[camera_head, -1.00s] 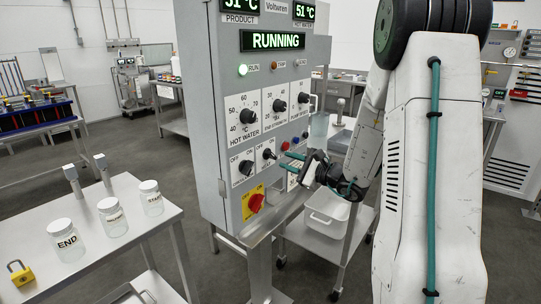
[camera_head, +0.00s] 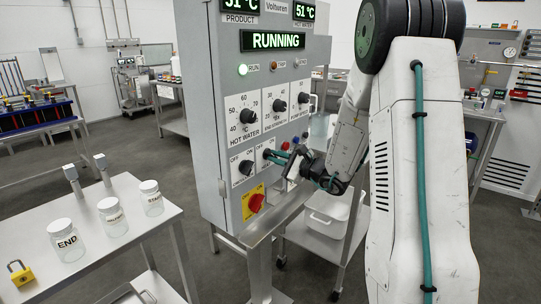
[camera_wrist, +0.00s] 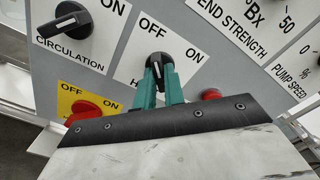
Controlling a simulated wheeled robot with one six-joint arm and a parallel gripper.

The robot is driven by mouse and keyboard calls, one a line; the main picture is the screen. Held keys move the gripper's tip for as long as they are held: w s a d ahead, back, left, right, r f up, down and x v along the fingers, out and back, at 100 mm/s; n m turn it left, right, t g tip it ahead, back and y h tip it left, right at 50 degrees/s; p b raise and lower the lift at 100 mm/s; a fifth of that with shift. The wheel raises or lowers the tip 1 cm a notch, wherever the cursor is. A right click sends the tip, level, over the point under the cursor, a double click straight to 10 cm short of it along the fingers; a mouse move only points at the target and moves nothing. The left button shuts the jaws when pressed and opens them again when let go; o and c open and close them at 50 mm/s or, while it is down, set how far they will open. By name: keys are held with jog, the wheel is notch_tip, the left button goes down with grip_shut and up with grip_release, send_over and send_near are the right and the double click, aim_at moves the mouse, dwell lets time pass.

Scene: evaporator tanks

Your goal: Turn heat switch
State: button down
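The heat switch (camera_head: 268,153) is a black rotary knob on a white plate in the lower right of the control panel. In the wrist view the knob (camera_wrist: 153,51) sits between OFF and ON marks, its lower label partly hidden. My gripper (camera_head: 276,155) is at the panel, in front of this knob. In the wrist view its two teal fingers (camera_wrist: 158,73) lie on either side of the black handle with little gap, and look shut on it. The fingers hide part of the handle, so its exact angle is hard to read.
The circulation knob (camera_wrist: 64,21) is to the left, and a red-on-yellow main switch (camera_head: 255,202) is below. A red button (camera_wrist: 211,94) is close to the right of the fingers. A table with jars (camera_head: 113,222) stands left.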

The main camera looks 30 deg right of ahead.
jog(key=shift+m, duration=3.1)
jog(key=shift+m, duration=1)
